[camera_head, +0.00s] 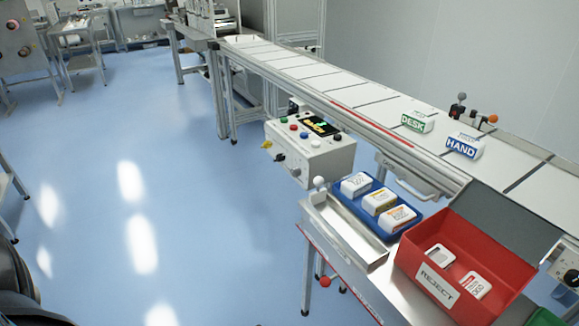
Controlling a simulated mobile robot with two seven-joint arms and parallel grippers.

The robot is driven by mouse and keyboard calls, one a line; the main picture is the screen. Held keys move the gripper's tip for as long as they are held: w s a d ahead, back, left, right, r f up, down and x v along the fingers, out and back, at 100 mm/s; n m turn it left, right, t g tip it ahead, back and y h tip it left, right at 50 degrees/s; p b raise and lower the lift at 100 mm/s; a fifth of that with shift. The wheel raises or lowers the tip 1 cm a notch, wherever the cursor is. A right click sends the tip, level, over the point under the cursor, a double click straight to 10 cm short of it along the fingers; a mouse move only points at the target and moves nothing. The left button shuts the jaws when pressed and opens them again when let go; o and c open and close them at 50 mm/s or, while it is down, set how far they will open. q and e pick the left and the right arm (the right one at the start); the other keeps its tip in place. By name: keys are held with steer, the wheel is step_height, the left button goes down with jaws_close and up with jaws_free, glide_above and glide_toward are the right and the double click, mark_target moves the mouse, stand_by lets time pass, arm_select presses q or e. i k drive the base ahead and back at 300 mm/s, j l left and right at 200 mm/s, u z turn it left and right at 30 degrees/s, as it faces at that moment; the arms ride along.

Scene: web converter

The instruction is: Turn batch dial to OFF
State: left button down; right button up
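A white control box (312,158) stands beside the conveyor in the middle of the view. Its top has several coloured buttons and a small dark display (319,126). Its front face carries a yellow knob (266,144), a black knob (280,157) and a pale knob (295,172). A second pale box with a round black dial (572,278) is cut off at the right edge. No label is readable, so I cannot tell which one is the batch dial or where it points. Neither of my grippers is in view.
The conveyor (367,91) runs diagonally, with DESK (415,123) and HAND (463,147) packs on it. In front are a blue tray (414,221) with packs, a metal trough (345,232) and a red REJECT bin (412,252). Blue floor (205,190) is clear at left.

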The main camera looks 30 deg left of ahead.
mark_target(296, 172)
steer(key=i+j+z, duration=0.3)
steer(key=j, duration=1.2)
steer(key=j+z, duration=0.35)
steer(key=j, duration=1.15)
steer(key=k+j+z, duration=0.1)
steer(key=j+z, duration=0.2)
steer(key=j, duration=1.25)
